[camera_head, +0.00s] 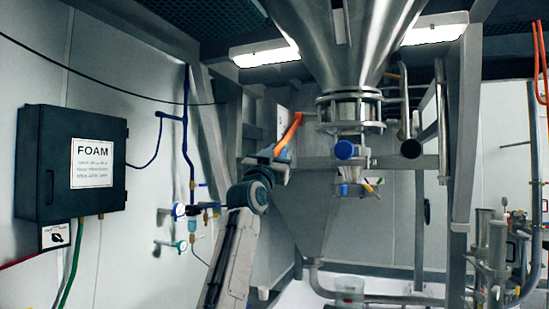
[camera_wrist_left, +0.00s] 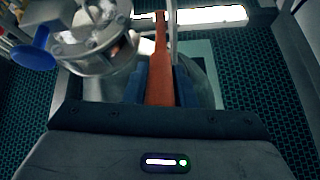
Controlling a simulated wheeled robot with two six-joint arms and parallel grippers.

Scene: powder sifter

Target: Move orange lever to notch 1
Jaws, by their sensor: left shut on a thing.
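The orange lever (camera_head: 291,130) slants up to the right beside the metal hopper's neck in the head view. My left gripper (camera_head: 274,152) is at the lever's lower part, reached by my arm from below. In the left wrist view, the orange lever (camera_wrist_left: 160,66) runs upright between the blue fingers of my left gripper (camera_wrist_left: 161,88), which is shut on it. The lever's upper end extends beyond the fingers. I cannot make out notch marks in either view. My right gripper is not in view.
The steel hopper (camera_head: 345,35) and its flanged neck (camera_head: 350,112) stand right of the lever, with a blue round cap (camera_head: 345,150) below. A steel frame post (camera_head: 466,120) is farther right. A dark FOAM box (camera_head: 48,165) hangs on the left wall.

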